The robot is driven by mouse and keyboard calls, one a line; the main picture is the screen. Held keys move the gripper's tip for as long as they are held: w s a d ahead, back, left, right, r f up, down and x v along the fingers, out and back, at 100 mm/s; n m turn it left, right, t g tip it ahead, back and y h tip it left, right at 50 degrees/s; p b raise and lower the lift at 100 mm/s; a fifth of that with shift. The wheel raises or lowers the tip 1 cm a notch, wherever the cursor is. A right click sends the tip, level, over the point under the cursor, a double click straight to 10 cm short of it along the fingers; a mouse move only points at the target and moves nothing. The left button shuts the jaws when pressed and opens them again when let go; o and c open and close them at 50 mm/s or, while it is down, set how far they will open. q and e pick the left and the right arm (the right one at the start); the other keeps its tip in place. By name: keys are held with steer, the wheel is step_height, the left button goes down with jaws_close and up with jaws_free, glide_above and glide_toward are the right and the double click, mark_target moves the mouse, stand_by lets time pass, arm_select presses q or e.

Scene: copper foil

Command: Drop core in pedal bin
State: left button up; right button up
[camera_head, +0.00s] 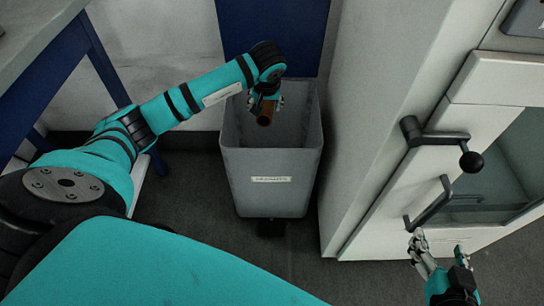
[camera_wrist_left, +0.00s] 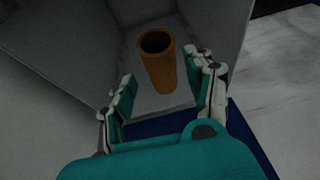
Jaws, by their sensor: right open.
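The core is a hollow brown tube (camera_head: 266,112), seen at the mouth of the grey pedal bin (camera_head: 270,190). My left gripper (camera_head: 266,98) is over the bin, just above the core. In the left wrist view the core (camera_wrist_left: 160,70) lies between and beyond the fingertips, with a gap to each finger, so the left gripper (camera_wrist_left: 162,88) looks open. The bin's inner walls (camera_wrist_left: 75,50) surround the core there. The bin is open at the top and bears a white label. My right gripper (camera_head: 440,257) is open and empty, at the lower right.
A dark pedal (camera_head: 270,228) sits at the bin's front foot. A white cabinet (camera_head: 385,100) with black handles (camera_head: 432,203) and a glass front stands close on the right. A blue-framed table (camera_head: 98,60) is at the left. Dark floor is clear in front.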

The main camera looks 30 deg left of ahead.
arm_select(q)
steer(key=shift+o, duration=1)
steer(key=v, duration=1.2)
